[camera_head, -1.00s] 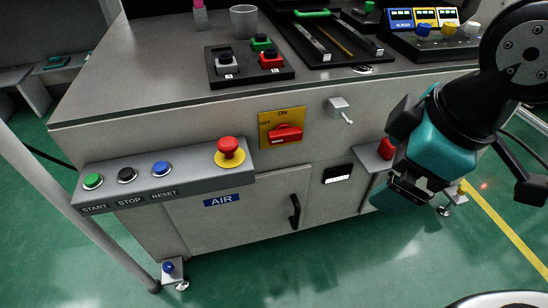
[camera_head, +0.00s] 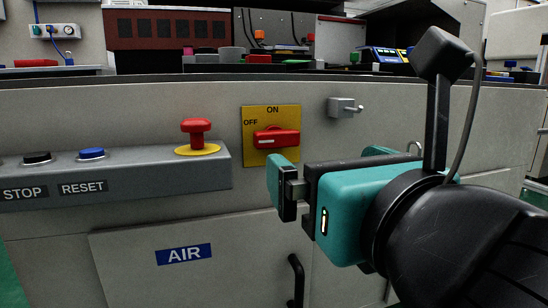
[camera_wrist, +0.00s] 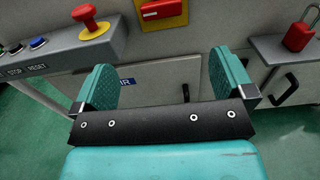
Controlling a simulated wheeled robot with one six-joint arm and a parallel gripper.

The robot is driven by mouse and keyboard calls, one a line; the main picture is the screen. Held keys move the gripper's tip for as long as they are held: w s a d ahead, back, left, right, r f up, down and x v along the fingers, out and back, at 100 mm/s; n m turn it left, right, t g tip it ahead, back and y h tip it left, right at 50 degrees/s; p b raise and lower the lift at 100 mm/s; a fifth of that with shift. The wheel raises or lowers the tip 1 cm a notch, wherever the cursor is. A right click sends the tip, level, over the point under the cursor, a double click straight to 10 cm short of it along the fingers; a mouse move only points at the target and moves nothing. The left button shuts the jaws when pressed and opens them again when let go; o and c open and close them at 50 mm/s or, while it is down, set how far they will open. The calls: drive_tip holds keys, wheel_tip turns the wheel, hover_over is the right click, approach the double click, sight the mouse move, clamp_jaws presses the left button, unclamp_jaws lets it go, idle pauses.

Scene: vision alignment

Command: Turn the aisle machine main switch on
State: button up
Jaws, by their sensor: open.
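The main switch is a yellow plate (camera_head: 258,155) on the machine's front, marked OFF at left and ON at top. Its red handle (camera_head: 277,138) lies horizontal, with a white mark at its left end on the OFF side. In the wrist view the red handle (camera_wrist: 160,9) shows at the top edge, beyond the fingers, and the plate is cut off. My gripper (camera_head: 328,168) is open and empty, in front of the panel, below and right of the switch. Its two teal fingers stand apart in the wrist view (camera_wrist: 165,78). Neither touches the handle.
A red emergency button (camera_head: 196,131) and STOP and RESET buttons sit on a grey ledge (camera_head: 130,178) left of the switch. A small metal latch (camera_head: 345,107) juts out at right. A black door handle (camera_head: 296,281) is below. A red padlock (camera_wrist: 299,36) shows at right.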

drive_tip(key=p, duration=1)
approach(280, 137)
drive_tip(key=w, duration=0.2)
drive_tip(key=x, duration=0.8)
drive_tip(key=shift+s+a, duration=0.1)
drive_tip(key=shift+a, duration=0.2)
drive_tip(key=shift+w+a, duration=0.2)
drive_tip(key=shift+w, duration=0.4)
drive_tip(key=c, duration=0.9)
